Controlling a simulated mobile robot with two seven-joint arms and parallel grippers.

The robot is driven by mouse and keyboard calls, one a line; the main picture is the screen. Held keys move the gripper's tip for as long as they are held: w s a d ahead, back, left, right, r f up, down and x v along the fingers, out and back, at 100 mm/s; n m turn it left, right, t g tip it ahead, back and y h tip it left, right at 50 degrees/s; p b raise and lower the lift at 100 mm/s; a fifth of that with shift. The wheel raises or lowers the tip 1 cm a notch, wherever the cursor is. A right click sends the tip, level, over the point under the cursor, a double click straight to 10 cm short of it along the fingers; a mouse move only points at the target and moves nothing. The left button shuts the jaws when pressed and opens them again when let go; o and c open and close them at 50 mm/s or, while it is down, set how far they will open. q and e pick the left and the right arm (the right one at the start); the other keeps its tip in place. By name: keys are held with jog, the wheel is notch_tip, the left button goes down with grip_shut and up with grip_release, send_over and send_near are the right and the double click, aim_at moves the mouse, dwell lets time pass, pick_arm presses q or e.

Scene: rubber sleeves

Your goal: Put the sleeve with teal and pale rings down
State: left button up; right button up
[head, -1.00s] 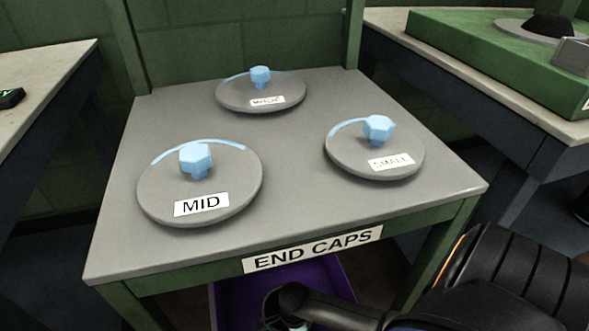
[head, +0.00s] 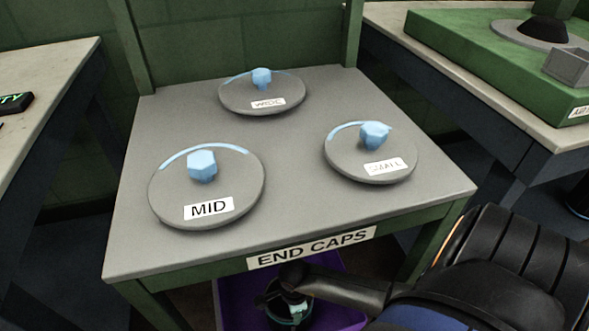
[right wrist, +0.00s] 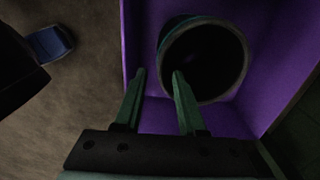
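The sleeve (right wrist: 240,85) shows in the right wrist view as a round open end with a dull teal rim and a dark inside, within the purple bin. In the head view, part of a sleeve with teal and pale colour (head: 287,319) shows below my right gripper (head: 285,292). In the right wrist view, my right gripper (right wrist: 158,75) has its two fingers apart. One fingertip overlaps the sleeve's opening and the other is outside its left edge, with a gap to the wall. The sleeve's lower part is hidden. My left gripper is out of view.
The purple bin (head: 235,300) is under the grey END CAPS table (head: 290,185). On the table are three caps with blue knobs, MID (head: 165,195), SMALL (head: 345,160) and WIDE (head: 235,98). The table's front edge is close above my right arm.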

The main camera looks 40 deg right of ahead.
pick_arm(q)
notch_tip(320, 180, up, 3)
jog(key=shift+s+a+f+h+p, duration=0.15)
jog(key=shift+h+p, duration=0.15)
jog(key=shift+p, duration=0.55)
pick_arm(e)
notch_tip(320, 180, up, 5)
jog(key=shift+r, duration=0.15)
